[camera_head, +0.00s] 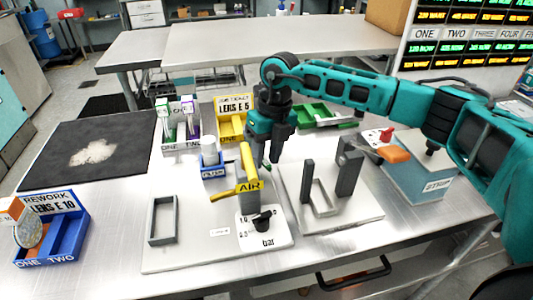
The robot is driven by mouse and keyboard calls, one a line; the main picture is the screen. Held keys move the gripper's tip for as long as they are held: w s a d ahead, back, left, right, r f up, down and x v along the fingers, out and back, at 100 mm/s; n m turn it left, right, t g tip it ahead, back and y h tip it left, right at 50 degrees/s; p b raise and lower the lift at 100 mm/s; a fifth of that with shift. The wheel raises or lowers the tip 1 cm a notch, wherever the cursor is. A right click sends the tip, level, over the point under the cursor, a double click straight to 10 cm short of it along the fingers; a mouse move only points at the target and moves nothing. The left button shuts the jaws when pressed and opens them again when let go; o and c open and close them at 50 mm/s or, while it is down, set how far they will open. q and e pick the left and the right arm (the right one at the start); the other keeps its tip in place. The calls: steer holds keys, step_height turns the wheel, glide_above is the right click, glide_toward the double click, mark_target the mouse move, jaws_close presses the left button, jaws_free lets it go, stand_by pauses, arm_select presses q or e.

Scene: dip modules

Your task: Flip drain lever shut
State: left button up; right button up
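My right gripper (268,158) hangs fingers down above the middle of the bench, just right of the yellow AIR lever. A gap shows between its fingertips, and nothing is seen between them. An orange lever-like handle (394,154) sticks out at the near left top of the box marked STRIP (420,180), with a small red part (386,134) behind it. No label reading drain is legible, so I cannot tell for sure which lever is the drain lever. The gripper is well left of the orange handle. My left gripper is not in view.
The yellow AIR lever (248,158) stands on a pale panel with a bar dial (262,222). A grey plate (345,215) with upright dark posts lies right of it. A blue REWORK tray (66,235) is far left. A black mat (55,150) has free room.

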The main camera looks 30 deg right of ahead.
step_height(320, 180, up, 13)
steer(key=d, duration=0.2)
steer(key=shift+f, duration=0.15)
stand_by(0.3)
steer(key=shift+w, duration=0.1)
stand_by(0.3)
